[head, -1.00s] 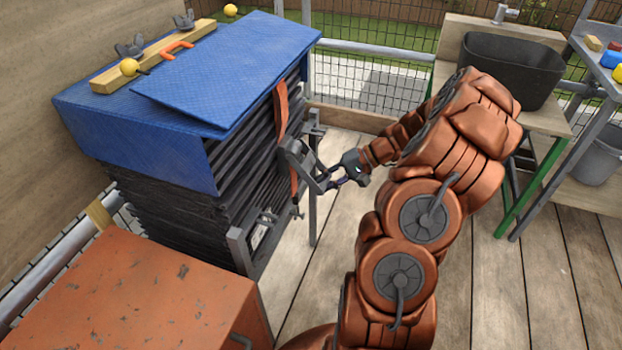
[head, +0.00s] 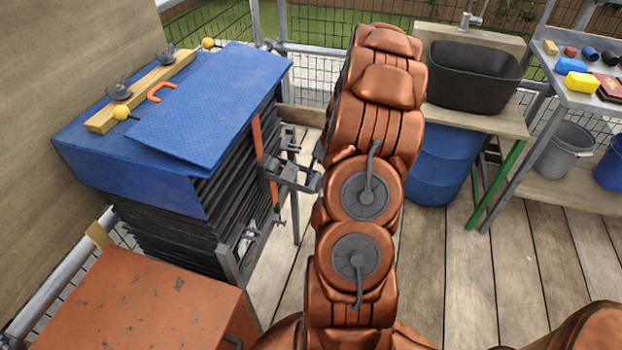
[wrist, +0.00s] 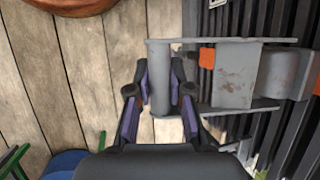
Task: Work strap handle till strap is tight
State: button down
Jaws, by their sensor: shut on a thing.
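An orange strap (head: 257,136) runs down the front side of a stack of dark slates under a blue cover (head: 205,115). A grey metal ratchet (head: 285,173) sits on the strap, with its handle sticking out to the right. In the wrist view, the ratchet body (wrist: 236,78) lies at the right, with a bit of orange strap (wrist: 207,58) beside it. My gripper (wrist: 162,88) is shut on the cross bar of the strap handle (wrist: 159,62), one finger on each side. In the head view my arm hides most of the gripper. How tight the strap is cannot be told.
An orange metal box (head: 135,305) stands at front left. A bench with a black tub (head: 470,75) and a blue barrel (head: 440,165) is at back right, with a grey bucket (head: 563,150) beyond. Open plank floor (head: 480,280) lies right of my arm.

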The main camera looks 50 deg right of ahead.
jog(key=shift+r, duration=0.9)
jog(key=c, duration=1)
grip_release()
jog(key=shift+c, duration=0.2)
jog(key=v, duration=1.2)
